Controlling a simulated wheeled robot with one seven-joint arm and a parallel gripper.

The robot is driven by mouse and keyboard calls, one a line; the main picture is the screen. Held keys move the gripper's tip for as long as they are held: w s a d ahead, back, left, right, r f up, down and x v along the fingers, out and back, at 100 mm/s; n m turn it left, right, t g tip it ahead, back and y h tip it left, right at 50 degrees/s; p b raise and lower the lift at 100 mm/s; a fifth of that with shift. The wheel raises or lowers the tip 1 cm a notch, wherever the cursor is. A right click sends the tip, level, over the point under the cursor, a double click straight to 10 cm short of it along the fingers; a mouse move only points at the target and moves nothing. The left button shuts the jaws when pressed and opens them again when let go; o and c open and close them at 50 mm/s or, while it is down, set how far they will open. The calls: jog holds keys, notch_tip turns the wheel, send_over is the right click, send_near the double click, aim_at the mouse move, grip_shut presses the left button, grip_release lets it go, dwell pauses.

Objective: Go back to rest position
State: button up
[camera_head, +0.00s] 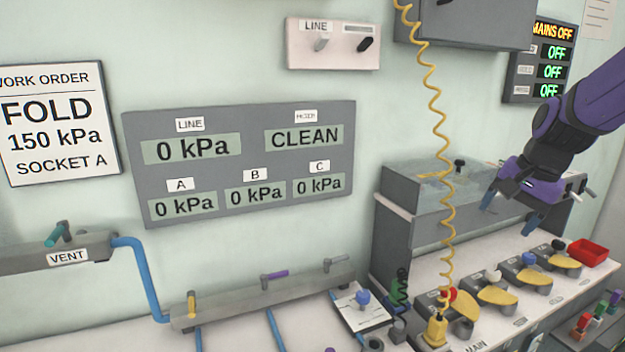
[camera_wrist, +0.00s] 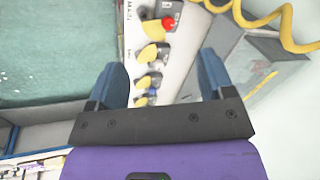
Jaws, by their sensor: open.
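My gripper (camera_head: 512,210) is at the right in the head view, at the end of my purple and black arm. It hangs above the right end of the bench, in front of the grey box and above the row of yellow pedal-like parts. Its two blue fingers are apart with nothing between them. In the wrist view the gripper (camera_wrist: 166,80) is also open and empty, with the bench and the yellow parts below and beyond it.
A yellow coiled hose (camera_head: 447,180) hangs down to the bench. A grey box (camera_head: 415,215) stands against the wall. Several yellow parts (camera_head: 497,293) and a red tray (camera_head: 588,253) lie on the bench. A gauge panel (camera_head: 240,218), a work order sign (camera_head: 60,165) and a manifold (camera_head: 245,304) are at the left.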

jog(key=s+a+r+n, duration=0.2)
jog(key=s+n, duration=0.1)
jog(key=s, duration=0.4)
jog(key=s+a+r+n+t+h, duration=0.1)
jog(key=s+n, duration=0.2)
jog(key=s, duration=0.4)
jog(key=s+a+r+n+t, duration=0.1)
jog(key=s+a+r+n, duration=0.1)
jog(key=s, duration=0.5)
jog(key=shift+a+r+n+h, duration=0.3)
jog(key=shift+r+n+h, duration=0.1)
jog(key=shift+n, duration=0.2)
